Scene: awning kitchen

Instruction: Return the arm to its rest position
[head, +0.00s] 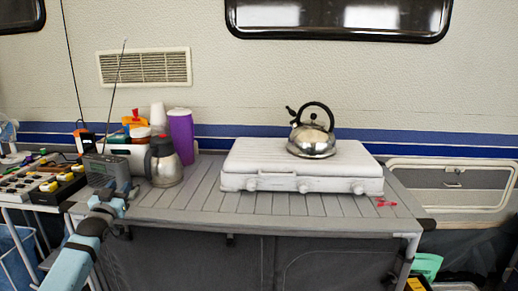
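My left arm (85,240), light blue with dark joints, comes in from the lower left. My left gripper (112,200) is at its upper end, in front of the left front part of the slatted grey table (205,205). It is small and seen from behind, so I cannot tell whether its fingers are apart or whether it touches the table. No held object shows. My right arm and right gripper are not in view.
A radio (108,172) with a raised antenna, a steel jug (165,165) and a purple cylinder (182,138) stand near the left gripper. A kettle (312,140) sits on a white stove (245,165). A cluttered side table (40,185) adjoins at left. The front table strip is mostly clear.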

